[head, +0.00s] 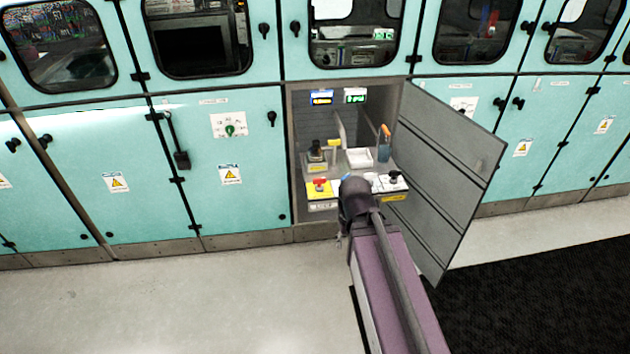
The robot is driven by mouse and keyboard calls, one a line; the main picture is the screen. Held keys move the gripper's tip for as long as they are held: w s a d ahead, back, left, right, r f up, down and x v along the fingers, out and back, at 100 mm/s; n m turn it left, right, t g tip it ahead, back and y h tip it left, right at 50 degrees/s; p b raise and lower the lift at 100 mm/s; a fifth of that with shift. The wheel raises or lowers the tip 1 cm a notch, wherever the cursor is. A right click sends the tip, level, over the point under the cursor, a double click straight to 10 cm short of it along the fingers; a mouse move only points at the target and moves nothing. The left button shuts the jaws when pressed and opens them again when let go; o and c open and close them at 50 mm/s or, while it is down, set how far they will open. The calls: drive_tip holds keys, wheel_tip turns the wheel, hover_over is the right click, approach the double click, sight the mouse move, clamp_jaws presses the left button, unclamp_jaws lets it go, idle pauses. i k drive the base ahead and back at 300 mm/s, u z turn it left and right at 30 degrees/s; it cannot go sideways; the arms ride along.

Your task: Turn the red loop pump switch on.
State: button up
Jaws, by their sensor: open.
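A red switch knob (319,184) sits on a yellow plate at the front left of the panel inside the open cabinet bay. I take it as the red loop pump switch; its label is too small to read and its exact setting is unclear. My arm reaches up from the lower right to just in front of the panel. My gripper (341,238) shows only as a small dark part at the arm's end, below and right of the red knob and apart from it in the picture. It is open; most of it is hidden by my arm.
A black knob (394,177) sits on a white plate at the panel's right. A white tray (359,158) and an orange-topped blue bottle (384,143) stand behind. The open grey door (450,165) swings out on the right. Floor (180,300) on the left is clear.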

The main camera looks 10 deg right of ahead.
sight(319, 181)
drive_tip(key=z, duration=0.05)
drive_tip(key=i, duration=1)
drive_tip(key=u, duration=0.05)
